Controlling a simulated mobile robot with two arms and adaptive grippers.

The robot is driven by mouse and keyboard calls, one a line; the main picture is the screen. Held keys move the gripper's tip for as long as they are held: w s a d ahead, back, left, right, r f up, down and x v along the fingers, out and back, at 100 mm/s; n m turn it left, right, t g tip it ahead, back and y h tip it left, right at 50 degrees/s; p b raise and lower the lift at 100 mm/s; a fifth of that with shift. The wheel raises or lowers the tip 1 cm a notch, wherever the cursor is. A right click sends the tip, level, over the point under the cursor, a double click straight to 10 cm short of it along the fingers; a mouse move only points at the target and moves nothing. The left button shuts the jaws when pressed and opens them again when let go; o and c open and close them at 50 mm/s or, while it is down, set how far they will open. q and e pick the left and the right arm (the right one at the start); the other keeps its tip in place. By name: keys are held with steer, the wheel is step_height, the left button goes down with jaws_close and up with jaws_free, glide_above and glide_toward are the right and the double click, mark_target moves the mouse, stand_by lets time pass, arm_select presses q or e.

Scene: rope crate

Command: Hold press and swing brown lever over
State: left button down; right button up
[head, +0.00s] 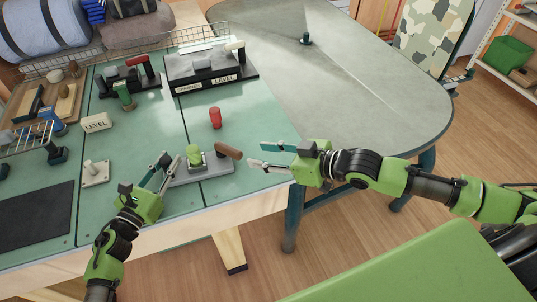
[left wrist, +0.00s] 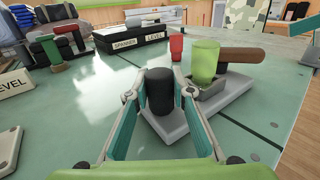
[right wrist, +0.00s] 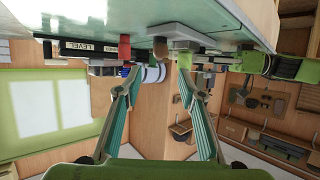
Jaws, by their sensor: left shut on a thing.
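The press has a grey base (head: 208,172) near the front edge of the green table. On it stand a black upright handle (left wrist: 160,92), a green translucent cylinder (head: 194,155) and a brown lever (head: 229,151). The lever points to the right and away from the cylinder in the left wrist view (left wrist: 240,55). My left gripper (head: 168,163) is shut on the black handle, with a finger on each side of it. My right gripper (head: 256,155) is open and empty, just right of the lever's end. The lever's end also shows beyond the open fingers in the right wrist view (right wrist: 160,47).
A red cylinder (head: 215,118) stands behind the press. A white LEVEL block (head: 96,122) and a small plate with a peg (head: 95,172) lie to the left. A dark labelled fixture (head: 212,75) sits at the back. The green table around the red cylinder is clear.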

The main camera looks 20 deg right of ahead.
mark_target(229, 153)
steer(key=shift+s+d+r, duration=0.3)
steer(key=shift+s+d, duration=0.1)
steer(key=shift+s, duration=0.15)
steer(key=c, duration=0.8)
steer(key=shift+a+f, duration=0.1)
steer(key=shift+a, duration=0.15)
jaws_close()
steer(key=s+a+f+n+t+h, duration=0.1)
steer(key=s+a+f+n+t, duration=0.55)
steer(key=n, duration=0.85)
steer(key=shift+g, duration=0.35)
steer(key=x, duration=0.6)
steer(key=r+x, duration=0.1)
steer(key=x, duration=0.2)
steer(key=shift+w+a, duration=0.1)
steer(key=shift+w, duration=0.2)
steer(key=shift+w+d, duration=0.65)
steer(key=shift+d, duration=0.4)
steer(key=shift+w+d, duration=0.35)
steer(key=shift+d, duration=0.1)
